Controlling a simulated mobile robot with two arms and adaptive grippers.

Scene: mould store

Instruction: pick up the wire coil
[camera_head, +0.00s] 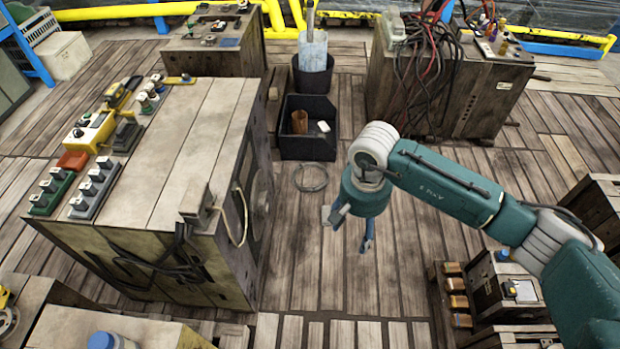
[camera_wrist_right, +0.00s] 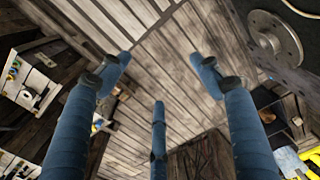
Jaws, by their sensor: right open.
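The wire coil (camera_head: 311,177) is a thin grey ring lying flat on the plank floor, just in front of a black bin, in the head view. My right gripper (camera_head: 351,228) hangs above the floor to the right of the coil and nearer to me, clearly apart from it. Its blue fingers are spread and empty. In the right wrist view the fingers (camera_wrist_right: 160,80) stand apart over bare planks, and I cannot make out the coil there. My left gripper is not in view.
A black bin (camera_head: 309,148) holding a brown cup (camera_head: 299,122) stands behind the coil. A large wooden cabinet (camera_head: 185,150) with switch boxes stands left of it. A crate with tangled cables (camera_head: 480,95) is at the back right. The floor around the coil's right is clear.

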